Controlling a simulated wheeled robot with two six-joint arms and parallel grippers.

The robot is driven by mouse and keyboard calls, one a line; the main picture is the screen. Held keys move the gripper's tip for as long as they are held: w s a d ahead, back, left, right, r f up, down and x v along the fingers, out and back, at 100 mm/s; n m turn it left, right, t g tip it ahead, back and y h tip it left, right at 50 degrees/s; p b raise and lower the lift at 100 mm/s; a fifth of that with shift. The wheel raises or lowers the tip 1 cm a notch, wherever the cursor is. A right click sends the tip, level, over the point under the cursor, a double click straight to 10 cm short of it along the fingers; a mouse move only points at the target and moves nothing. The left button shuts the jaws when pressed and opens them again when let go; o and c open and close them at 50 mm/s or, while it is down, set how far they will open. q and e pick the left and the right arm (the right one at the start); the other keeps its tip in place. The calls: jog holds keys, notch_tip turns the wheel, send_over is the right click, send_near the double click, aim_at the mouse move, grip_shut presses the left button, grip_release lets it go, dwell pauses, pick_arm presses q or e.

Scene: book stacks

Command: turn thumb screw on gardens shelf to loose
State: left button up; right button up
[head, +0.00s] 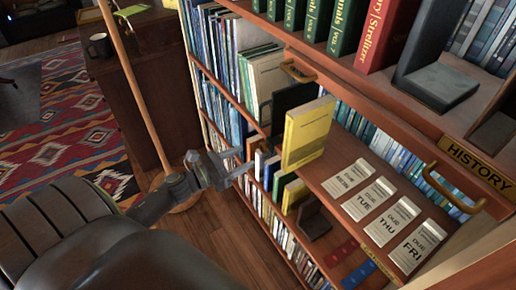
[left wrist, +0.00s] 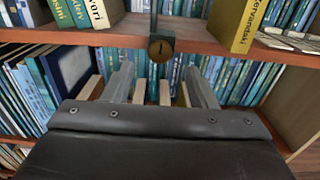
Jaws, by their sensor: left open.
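In the left wrist view a round brass thumb screw (left wrist: 161,47) with a dark mark on its face sits on a dark clamp at the shelf's front edge. A thin dark upright bookend (left wrist: 154,14) rises above it. My left gripper (head: 226,168) is open and empty in front of the bookcase. Its fingers also show in the left wrist view (left wrist: 161,84), below the screw and apart from it, one to each side. In the head view I cannot make out the screw; the dark bookend (head: 290,101) shows behind the yellow book. My right gripper is not in view.
A yellow book (head: 306,134) stands right of the bookend; it also shows in the wrist view (left wrist: 238,22). Date cards (head: 348,175) lie on the shelf. A HISTORY label (head: 478,161) and a drawer-like handle (head: 452,190) are at right. A wooden pole (head: 138,85) stands left of my gripper.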

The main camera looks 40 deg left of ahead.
aim_at(261, 149)
pick_arm(q)
jog(key=shift+p+x, duration=0.65)
jog(key=shift+x, duration=2.55)
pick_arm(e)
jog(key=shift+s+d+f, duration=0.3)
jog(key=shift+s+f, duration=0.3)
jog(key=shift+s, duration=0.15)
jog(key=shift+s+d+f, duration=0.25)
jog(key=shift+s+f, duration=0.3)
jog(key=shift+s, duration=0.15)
pick_arm(q)
jog(key=c, duration=1)
jog(key=shift+o, duration=0.2)
